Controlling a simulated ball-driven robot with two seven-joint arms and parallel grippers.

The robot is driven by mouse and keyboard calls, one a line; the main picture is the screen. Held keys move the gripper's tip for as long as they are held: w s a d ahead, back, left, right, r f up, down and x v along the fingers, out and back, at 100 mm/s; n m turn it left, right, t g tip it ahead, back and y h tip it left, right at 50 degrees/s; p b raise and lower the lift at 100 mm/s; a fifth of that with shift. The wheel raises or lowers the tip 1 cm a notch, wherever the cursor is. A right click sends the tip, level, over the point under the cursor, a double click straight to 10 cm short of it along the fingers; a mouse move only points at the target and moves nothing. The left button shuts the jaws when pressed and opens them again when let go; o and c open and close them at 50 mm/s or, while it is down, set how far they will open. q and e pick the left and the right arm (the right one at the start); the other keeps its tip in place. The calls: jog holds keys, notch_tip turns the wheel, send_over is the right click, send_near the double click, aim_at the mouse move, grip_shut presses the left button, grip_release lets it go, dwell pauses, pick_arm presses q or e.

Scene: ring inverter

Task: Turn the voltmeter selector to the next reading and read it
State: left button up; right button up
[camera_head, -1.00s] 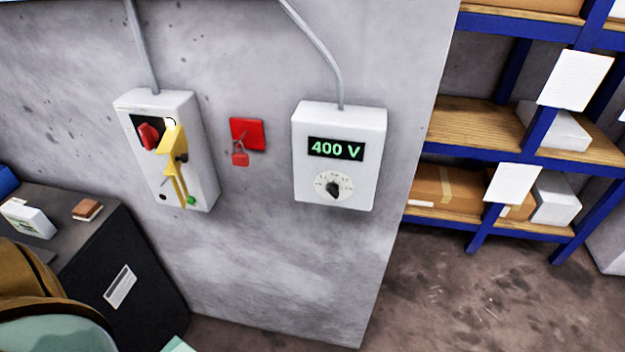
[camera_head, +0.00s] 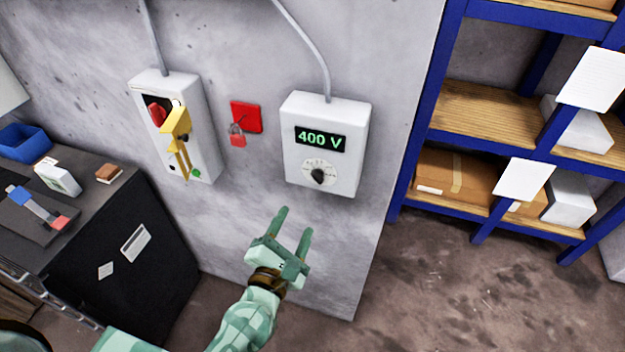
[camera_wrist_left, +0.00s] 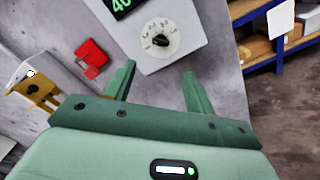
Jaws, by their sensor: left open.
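The voltmeter (camera_head: 345,120) is a white box on the grey wall, its display (camera_head: 320,139) reading 400 V in green. Its selector (camera_head: 318,176) is a black knob on a round pale dial low on the front. The selector also shows in the left wrist view (camera_wrist_left: 160,41), beyond the fingers; the display is partly cut off there. My left gripper (camera_head: 294,220) is open and empty, below the voltmeter and apart from the selector. In the left wrist view its two fingers (camera_wrist_left: 158,78) point toward the dial. My right gripper is out of view.
Left of the voltmeter are a red plate with a padlock (camera_head: 247,117) and a white switch box (camera_head: 205,125) with a yellow handle. A dark cabinet (camera_head: 130,250) with tools stands at the left. Blue shelving (camera_head: 400,190) stands at the right. The wall below the voltmeter is bare.

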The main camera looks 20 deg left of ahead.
aim_at(316, 180)
pick_arm(q)
jog(key=w, duration=1.3)
jog(key=shift+w+d, duration=0.2)
jog(key=shift+d, duration=0.1)
jog(key=c, duration=1)
